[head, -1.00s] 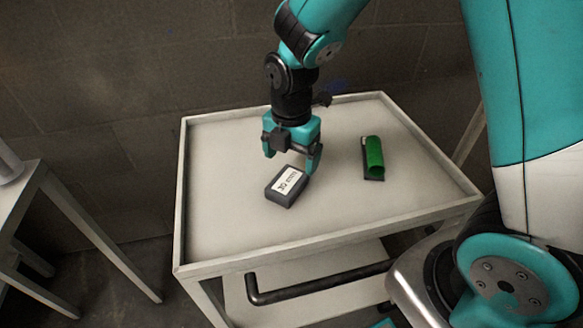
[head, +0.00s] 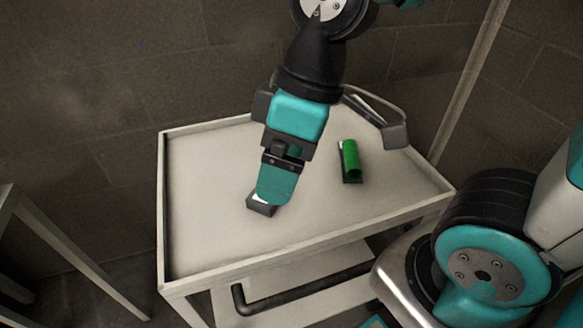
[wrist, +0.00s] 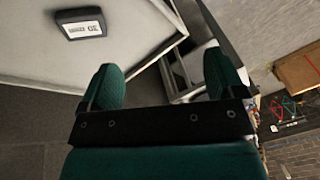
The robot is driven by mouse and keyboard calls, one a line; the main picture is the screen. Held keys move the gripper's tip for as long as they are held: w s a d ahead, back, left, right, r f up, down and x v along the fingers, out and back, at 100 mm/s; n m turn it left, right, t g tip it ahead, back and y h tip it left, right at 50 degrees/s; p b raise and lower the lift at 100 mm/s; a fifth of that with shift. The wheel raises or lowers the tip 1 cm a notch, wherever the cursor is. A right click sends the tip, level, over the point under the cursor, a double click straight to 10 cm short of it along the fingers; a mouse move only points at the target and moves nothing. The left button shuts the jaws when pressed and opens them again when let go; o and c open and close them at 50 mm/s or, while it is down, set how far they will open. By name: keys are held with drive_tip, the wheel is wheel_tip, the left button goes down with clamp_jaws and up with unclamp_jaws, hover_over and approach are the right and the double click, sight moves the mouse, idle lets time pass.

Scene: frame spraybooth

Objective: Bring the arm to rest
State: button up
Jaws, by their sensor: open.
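My gripper (head: 276,190) is in front of the cart top in the head view, partly covering a small dark box with a white label (head: 262,207) on the tray. In the wrist view my gripper (wrist: 163,85) has its two green fingers apart with nothing between them. The labelled box (wrist: 80,22) lies on the tray at the upper left there, clear of the fingers. My arm is raised and bent above the cart.
The pale cart (head: 200,240) has a raised rim and a dark handle (head: 300,290) at its front. A green cylinder (head: 351,158) in a dark holder is on the tray's right half. A grey table (head: 45,235) stands at the left. The tray's left part is clear.

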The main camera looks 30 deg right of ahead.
drive_tip(key=s+m, duration=0.2)
drive_tip(key=s, duration=0.1)
drive_tip(key=shift+a+r+m+y, duration=0.3)
drive_tip(key=shift+r+m, duration=0.05)
drive_tip(key=shift+m, duration=0.05)
drive_tip(key=shift+w, duration=0.1)
wheel_tip(320, 180, up, 13)
drive_tip(key=p, duration=1.3)
